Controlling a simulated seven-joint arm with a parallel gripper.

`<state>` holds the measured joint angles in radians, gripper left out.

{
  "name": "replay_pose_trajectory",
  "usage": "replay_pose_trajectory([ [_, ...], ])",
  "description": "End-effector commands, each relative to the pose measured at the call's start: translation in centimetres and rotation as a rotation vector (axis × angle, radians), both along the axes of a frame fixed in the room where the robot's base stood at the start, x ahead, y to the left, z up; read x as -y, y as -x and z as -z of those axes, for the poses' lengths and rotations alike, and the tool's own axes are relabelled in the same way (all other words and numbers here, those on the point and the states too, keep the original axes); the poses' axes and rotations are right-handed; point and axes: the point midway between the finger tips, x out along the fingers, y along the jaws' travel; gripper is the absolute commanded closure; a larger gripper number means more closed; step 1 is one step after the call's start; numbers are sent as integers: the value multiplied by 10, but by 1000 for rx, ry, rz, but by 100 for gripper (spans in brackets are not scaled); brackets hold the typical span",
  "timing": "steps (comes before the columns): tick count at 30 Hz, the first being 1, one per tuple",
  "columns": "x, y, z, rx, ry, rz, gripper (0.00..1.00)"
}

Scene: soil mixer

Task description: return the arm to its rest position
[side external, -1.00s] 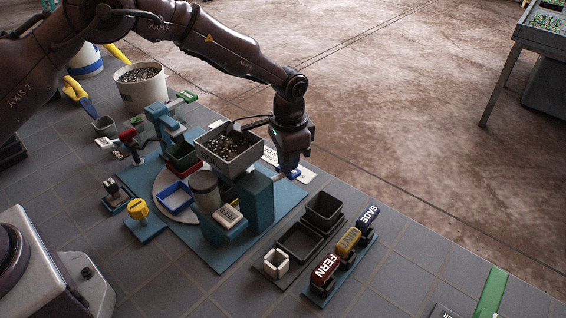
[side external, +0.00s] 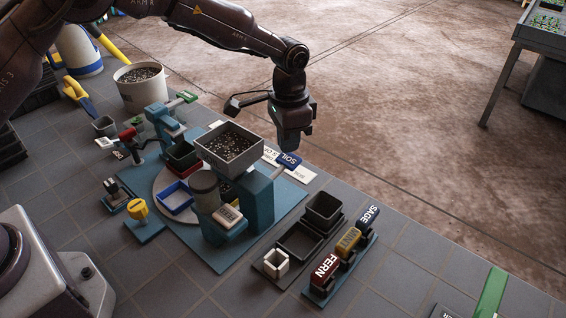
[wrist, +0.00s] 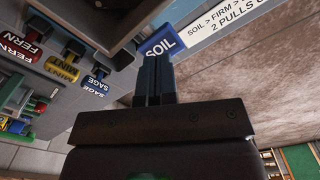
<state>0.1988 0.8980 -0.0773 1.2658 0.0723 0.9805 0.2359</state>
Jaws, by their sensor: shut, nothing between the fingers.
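My gripper (side external: 290,146) hangs fingers-down above the back right side of the teal soil mixer station (side external: 257,200), with nothing in it. In the wrist view its two fingers (wrist: 154,80) are together, and the blue SOIL tag (wrist: 160,42) shows just past their tips. The SOIL tag (side external: 288,160) also shows in the side view, right behind the grey hopper. The grey hopper (side external: 236,160) holds dark soil with white specks and stands beside my gripper, apart from it.
A white instruction strip (wrist: 222,28) lies beyond the tag. FERN, MINT and SAGE handles (side external: 348,240) stand at the right, beside dark trays (side external: 300,241). A soil bucket (side external: 141,92) is at the back left. The air right of my arm looks clear.

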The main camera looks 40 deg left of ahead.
Motion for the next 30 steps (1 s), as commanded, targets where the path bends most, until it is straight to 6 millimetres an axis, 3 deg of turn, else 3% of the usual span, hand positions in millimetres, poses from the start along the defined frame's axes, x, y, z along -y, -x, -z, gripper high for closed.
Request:
replay_pose_trajectory([
  [20, 0, 0, 1, 0, 0, 0, 100],
  [30, 0, 0, 14, -2, -1, 0, 100],
])
